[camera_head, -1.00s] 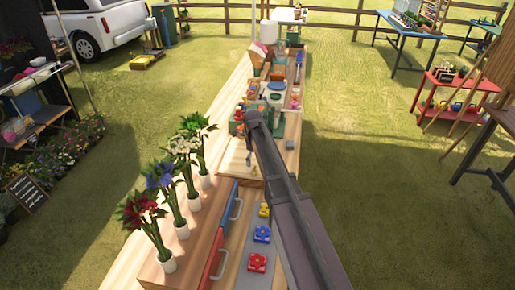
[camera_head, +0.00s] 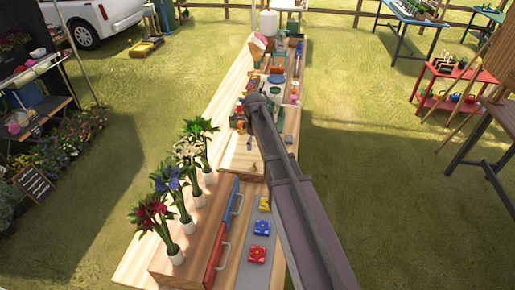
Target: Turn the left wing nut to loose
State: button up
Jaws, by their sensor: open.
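My arm reaches from the lower right over the long wooden table (camera_head: 190,115). My gripper (camera_head: 250,141) is small in the view and hangs below the arm's far end, above a pale wooden board (camera_head: 240,160). It is open, and I see nothing held in it. I cannot make out the left wing nut; it is too small to tell or hidden near the arm and gripper.
Several flower vases (camera_head: 187,225) stand along the table's left side. Cluttered tools fill the far end.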

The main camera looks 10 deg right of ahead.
jog(key=shift+s+f+n, duration=0.1)
jog(key=shift+s+n, duration=2.6)
jog(key=shift+n, duration=0.1)
jog(key=s+n, duration=1.9)
jog(key=n, duration=0.1)
jog(key=shift+s, duration=0.25)
dwell(0.4)
